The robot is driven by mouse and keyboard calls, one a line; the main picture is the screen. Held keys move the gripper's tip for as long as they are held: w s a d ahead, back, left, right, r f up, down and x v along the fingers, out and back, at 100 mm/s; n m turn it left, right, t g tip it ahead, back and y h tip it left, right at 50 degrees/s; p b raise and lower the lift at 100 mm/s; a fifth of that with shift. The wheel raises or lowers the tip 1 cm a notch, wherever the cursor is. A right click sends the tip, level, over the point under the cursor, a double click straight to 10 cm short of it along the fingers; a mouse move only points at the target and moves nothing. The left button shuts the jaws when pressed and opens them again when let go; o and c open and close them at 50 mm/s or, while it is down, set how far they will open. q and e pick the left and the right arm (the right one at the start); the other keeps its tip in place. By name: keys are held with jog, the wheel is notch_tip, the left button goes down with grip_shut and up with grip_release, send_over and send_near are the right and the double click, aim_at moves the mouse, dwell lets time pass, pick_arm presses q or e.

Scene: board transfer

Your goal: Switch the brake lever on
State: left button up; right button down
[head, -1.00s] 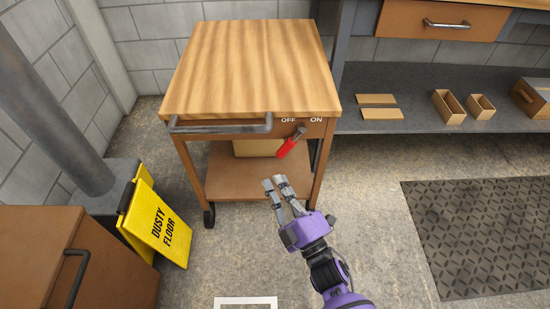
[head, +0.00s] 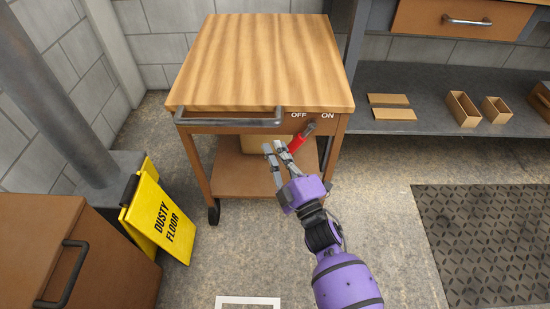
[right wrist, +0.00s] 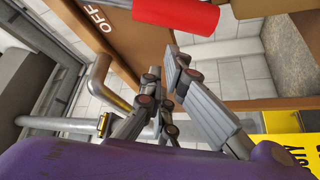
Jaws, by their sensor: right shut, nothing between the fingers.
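The brake lever (head: 296,143) has a red handle and sits on the front of the wooden cart (head: 262,62), below the OFF and ON labels. Its handle hangs down and to the left from its pivot, on the OFF side. My right gripper (head: 274,147) is shut and empty, just left of the red handle in the head view, with its fingers pointing at the cart front. In the right wrist view the red handle (right wrist: 180,14) is at the top, apart from the fingertips (right wrist: 161,68). My left gripper is out of view.
The cart has a grey bar handle (head: 228,121) left of the lever and a lower shelf. A yellow floor sign (head: 160,215) stands at left beside a brown cabinet (head: 60,250). A grey shelf (head: 430,122) with small boxes is at right. Floor around my arm is clear.

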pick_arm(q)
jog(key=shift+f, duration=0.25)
pick_arm(e)
jog(key=shift+w+d+f, duration=0.2)
jog(key=shift+d+f, duration=0.05)
jog(key=shift+d, duration=0.4)
